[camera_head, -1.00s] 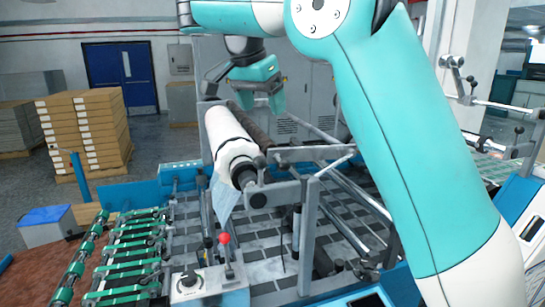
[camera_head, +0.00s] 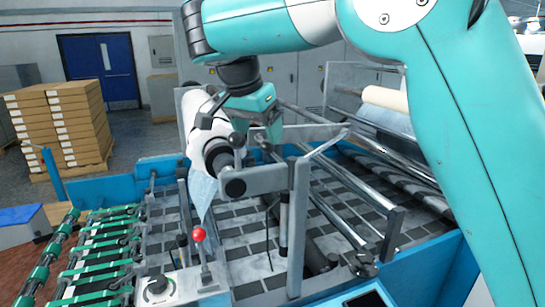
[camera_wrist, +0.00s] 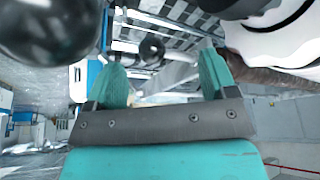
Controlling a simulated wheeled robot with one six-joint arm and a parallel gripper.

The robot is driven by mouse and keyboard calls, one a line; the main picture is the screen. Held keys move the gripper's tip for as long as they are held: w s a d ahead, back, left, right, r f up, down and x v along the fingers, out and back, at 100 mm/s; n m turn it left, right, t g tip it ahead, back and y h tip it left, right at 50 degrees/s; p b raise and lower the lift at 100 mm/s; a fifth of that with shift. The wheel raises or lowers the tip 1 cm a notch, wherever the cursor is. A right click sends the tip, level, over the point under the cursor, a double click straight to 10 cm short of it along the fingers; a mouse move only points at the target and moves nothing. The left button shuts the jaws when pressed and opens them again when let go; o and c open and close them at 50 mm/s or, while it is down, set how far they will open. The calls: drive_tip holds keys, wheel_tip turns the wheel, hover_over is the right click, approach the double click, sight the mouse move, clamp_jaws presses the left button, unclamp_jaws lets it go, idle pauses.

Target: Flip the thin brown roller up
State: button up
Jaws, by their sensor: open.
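The thin brown roller (camera_wrist: 272,80) shows in the wrist view as a dark brown bar just right of the right finger. In the head view it is mostly hidden behind my gripper and arm. My gripper (camera_wrist: 163,76) is open, with its two teal fingers apart and nothing held between them. In the head view my gripper (camera_head: 265,133) points down just right of the white roll (camera_head: 193,112). That white roll also fills the upper right of the wrist view (camera_wrist: 290,42). I cannot tell whether a finger touches the brown roller.
Metal side brackets and bars (camera_head: 300,220) stand in front of my gripper. A red-knobbed lever (camera_head: 199,236) rises at the front. A beige roll (camera_head: 385,98) lies to the right. Green conveyor rollers (camera_head: 105,245) are at the lower left, and stacked boxes (camera_head: 60,120) stand behind.

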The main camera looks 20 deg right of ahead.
sight(262, 142)
drive_tip(key=shift+b+x, duration=1.15)
drive_tip(key=shift+x, duration=0.7)
